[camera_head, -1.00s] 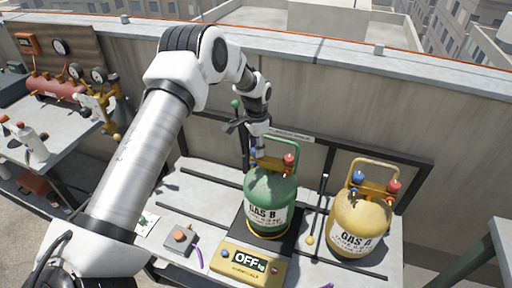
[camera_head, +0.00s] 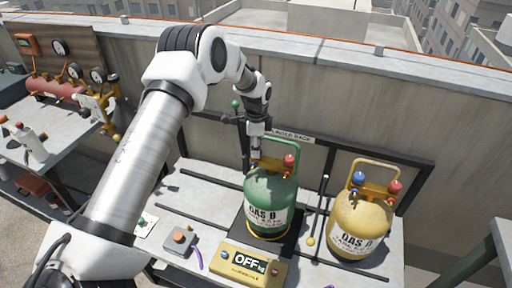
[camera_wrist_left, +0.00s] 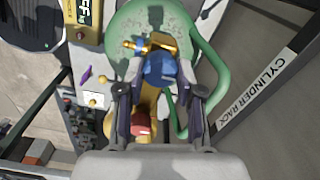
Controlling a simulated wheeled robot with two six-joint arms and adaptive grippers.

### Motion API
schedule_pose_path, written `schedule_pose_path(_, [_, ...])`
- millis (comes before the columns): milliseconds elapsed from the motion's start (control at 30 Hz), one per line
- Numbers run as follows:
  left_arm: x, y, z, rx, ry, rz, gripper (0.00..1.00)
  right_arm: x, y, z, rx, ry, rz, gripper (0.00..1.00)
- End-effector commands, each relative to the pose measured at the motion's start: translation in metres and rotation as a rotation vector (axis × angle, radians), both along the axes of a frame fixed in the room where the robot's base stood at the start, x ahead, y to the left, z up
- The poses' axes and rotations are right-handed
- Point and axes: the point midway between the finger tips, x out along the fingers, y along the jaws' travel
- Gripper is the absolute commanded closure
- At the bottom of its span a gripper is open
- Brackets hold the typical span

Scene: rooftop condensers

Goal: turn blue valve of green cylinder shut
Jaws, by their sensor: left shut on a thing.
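The green cylinder (camera_head: 270,196), lettered GAS, stands upright on a dark scale platform on the workbench; its green top also shows in the left wrist view (camera_wrist_left: 128,28). Its blue valve (camera_wrist_left: 160,67) sits between the two fingers of my left gripper (camera_wrist_left: 162,98) in the left wrist view, and the gripper is shut on it. In the head view my left gripper (camera_head: 255,153) points down at the top of the cylinder and hides most of the blue valve. The cylinder's red valve (camera_head: 289,160) is just right of the gripper. My right gripper is not in view.
A yellow cylinder (camera_head: 357,222) with blue and red valves stands to the right. The scale display (camera_head: 247,262) reads OFF in front. A grey box with an orange button (camera_head: 179,238) lies left. A black rack frame and wall stand behind.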

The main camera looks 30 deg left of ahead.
Motion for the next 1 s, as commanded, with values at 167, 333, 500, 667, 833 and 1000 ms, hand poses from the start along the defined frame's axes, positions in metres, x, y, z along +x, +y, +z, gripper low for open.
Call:
schedule_pose_path(167, [-0.002, -0.002, -0.002, -0.002, 0.007, -0.002, 0.99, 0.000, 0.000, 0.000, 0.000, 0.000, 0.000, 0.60])
schedule_pose_path(333, [-0.002, -0.002, -0.003, -0.001, 0.007, -0.002, 0.53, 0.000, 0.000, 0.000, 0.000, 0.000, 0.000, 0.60])
schedule_pose_path(500, [-0.001, -0.001, -0.002, -0.001, 0.005, -0.002, 0.39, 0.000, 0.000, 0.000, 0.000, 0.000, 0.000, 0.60])
schedule_pose_path(667, [-0.001, -0.001, -0.001, -0.001, 0.003, -0.001, 0.39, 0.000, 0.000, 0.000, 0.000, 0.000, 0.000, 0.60])
schedule_pose_path(833, [0.000, -0.001, 0.015, 0.000, 0.001, -0.001, 0.39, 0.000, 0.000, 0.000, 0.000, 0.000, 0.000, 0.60])
schedule_pose_path(1000, [0.001, -0.002, 0.057, 0.000, -0.001, -0.003, 0.39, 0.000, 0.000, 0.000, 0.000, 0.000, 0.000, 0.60])
